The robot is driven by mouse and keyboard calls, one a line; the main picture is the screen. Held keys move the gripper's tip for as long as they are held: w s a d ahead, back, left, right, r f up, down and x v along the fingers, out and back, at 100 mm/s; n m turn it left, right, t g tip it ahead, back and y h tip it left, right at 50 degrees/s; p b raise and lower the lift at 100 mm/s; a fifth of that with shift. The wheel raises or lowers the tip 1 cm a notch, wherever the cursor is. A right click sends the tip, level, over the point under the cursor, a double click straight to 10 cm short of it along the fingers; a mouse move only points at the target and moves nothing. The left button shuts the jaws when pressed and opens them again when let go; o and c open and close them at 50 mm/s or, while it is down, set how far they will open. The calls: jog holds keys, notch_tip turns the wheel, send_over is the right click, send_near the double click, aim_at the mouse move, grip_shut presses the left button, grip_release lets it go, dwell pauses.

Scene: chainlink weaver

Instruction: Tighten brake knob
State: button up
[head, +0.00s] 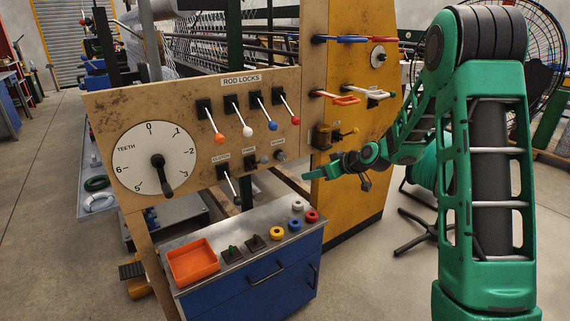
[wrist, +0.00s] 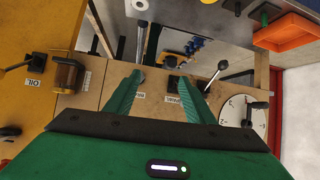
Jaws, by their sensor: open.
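The wooden control panel (head: 130,105) has a row of small controls below the rod-lock levers. Two small labels lie between and beside the fingers there, and the left finger partly hides the control by one.
A blue cabinet (head: 255,289) stands below, with an orange tray (head: 193,262) and several coloured rings on top. The clutch lever (head: 230,185) sticks out left of the small knobs. A yellow column (head: 350,190) with more levers stands behind my gripper.

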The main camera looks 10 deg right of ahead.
jog(key=w+a+f+t+y, duration=0.2)
jog(key=w+f+t, duration=0.1)
jog(key=w, duration=0.4)
jog(key=m+t, duration=0.1)
jog(key=t, duration=0.3)
send_near(284, 158)
jog(key=shift+m+h, duration=0.3)
jog(key=x, duration=0.8)
jog(key=shift+w+a, duration=0.1)
jog(key=shift+a, duration=0.2)
jog(key=shift+d, duration=0.1)
jog(key=c, duration=1.1)
